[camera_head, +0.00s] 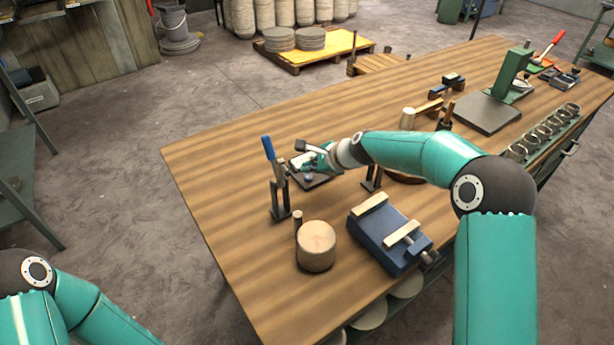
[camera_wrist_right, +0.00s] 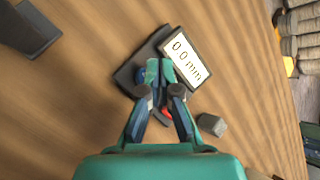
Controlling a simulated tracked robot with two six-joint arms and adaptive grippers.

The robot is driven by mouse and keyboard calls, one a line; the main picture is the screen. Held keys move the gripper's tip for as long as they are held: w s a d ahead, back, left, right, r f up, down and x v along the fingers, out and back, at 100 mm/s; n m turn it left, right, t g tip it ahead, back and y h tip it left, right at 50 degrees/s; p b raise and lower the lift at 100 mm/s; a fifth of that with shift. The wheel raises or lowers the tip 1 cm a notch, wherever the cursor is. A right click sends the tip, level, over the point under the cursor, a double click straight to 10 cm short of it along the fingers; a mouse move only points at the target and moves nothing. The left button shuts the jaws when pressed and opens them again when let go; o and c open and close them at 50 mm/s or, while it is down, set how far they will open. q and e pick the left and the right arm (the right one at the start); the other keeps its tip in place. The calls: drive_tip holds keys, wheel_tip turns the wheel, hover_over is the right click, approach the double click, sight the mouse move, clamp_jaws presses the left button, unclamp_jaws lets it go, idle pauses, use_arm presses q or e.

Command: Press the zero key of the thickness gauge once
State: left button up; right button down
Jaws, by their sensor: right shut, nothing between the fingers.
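The thickness gauge (camera_wrist_right: 126,78) lies on the wooden table in the right wrist view, a dark body with a white display (camera_wrist_right: 187,60) reading 0.0 mm. In the head view the gauge (camera_head: 313,183) is partly hidden by my right gripper (camera_head: 322,162). A blue key (camera_wrist_right: 140,76) shows just left of my right fingertips (camera_wrist_right: 160,70). A red part (camera_wrist_right: 167,113) shows between the fingers. The shut, empty fingers are over the gauge face beside the display. Whether they touch a key, and which key is zero, I cannot tell. My left gripper is out of view.
A stand with a blue handle (camera_head: 269,148) rises left of the gauge. A green press (camera_head: 510,75) and a row of metal cups (camera_head: 545,132) are at right. The table's left end is clear.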

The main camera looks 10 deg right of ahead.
sight(309, 178)
drive_tip(key=shift+r+p, duration=2.4)
drive_tip(key=shift+r, duration=0.15)
drive_tip(key=shift+f, duration=0.1)
